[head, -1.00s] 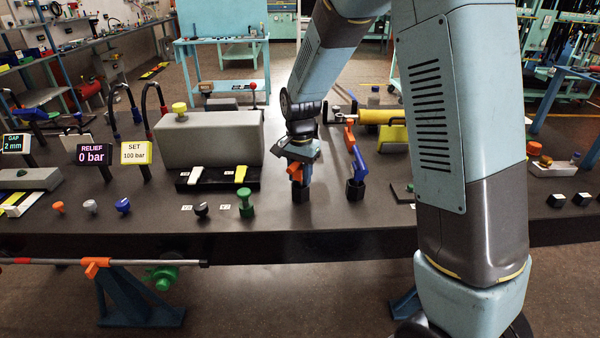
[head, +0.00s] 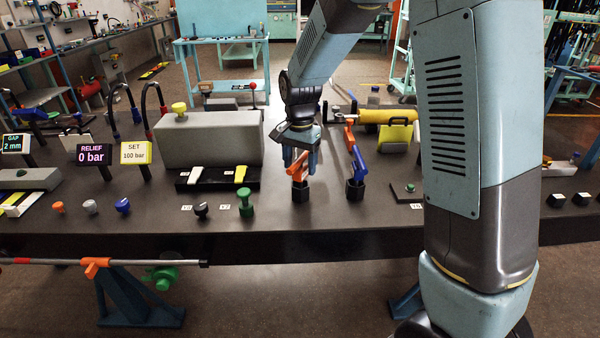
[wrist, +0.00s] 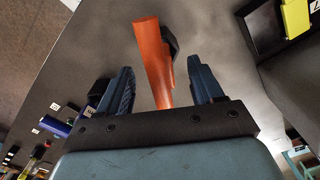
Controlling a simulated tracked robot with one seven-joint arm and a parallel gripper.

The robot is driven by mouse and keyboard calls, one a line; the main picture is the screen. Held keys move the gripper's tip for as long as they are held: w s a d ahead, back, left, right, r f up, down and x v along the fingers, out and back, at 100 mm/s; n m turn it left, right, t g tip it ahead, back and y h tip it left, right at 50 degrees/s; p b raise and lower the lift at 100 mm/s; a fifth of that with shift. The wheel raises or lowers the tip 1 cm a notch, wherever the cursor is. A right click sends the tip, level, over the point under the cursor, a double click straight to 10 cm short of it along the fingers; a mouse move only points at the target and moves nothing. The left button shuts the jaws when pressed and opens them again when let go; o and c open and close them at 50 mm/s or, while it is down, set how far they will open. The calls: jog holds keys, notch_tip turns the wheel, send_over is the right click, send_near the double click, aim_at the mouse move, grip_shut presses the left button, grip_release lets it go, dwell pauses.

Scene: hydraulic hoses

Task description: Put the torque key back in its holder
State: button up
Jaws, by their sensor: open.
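An orange key-like tool (head: 298,170), which I take to be the torque key, stands in a black holder (head: 300,193) on the bench. My gripper (head: 300,158) is above the holder, pointing down, with its fingers apart on either side of the tool's upper part. In the wrist view the orange tool (wrist: 152,60) runs between the two open fingers, with gaps visible on both sides. The black holder (wrist: 170,42) shows partly behind it. How deep the tool sits in the holder cannot be told.
A blue tool (head: 357,164) with an orange top stands in its own black base (head: 355,189) just right. A block with levers (head: 217,179) lies left, before a large grey block (head: 208,141). Green (head: 246,203) and black (head: 203,210) knobs stand near the front edge.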

notch_tip(320, 180, up, 10)
jog(key=shift+f, duration=0.15)
dwell(0.4)
